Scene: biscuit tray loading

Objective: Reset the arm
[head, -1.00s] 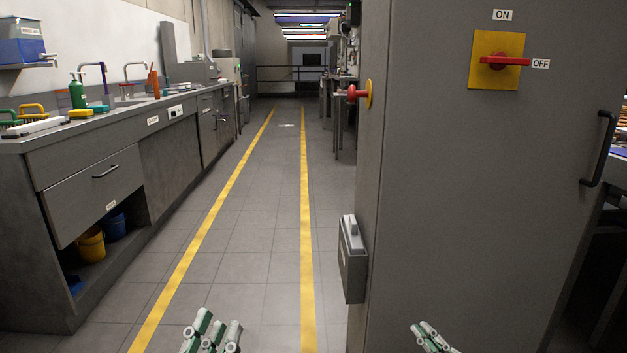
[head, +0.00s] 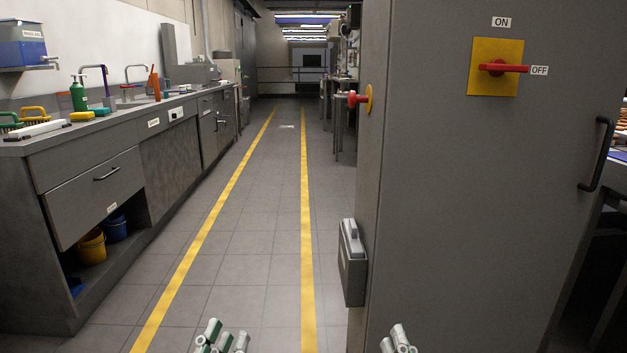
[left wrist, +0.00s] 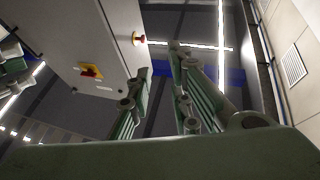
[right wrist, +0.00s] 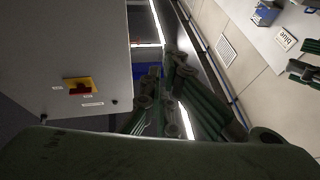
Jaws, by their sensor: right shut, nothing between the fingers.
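My left gripper (head: 222,337) shows at the bottom edge of the head view, over the floor between the yellow lines. In the left wrist view its green-grey fingers (left wrist: 158,62) stand apart with nothing between them. My right gripper (head: 396,338) shows at the bottom edge of the head view, in front of the grey cabinet. In the right wrist view its fingers (right wrist: 168,72) are together and empty. Most of both arms is out of the head view.
A tall grey cabinet (head: 455,200) with a red switch (head: 503,68), a red button (head: 357,98) and a grey box (head: 352,265) stands close on the right. A sink counter (head: 85,185) runs along the left. The aisle floor (head: 255,220) between is clear.

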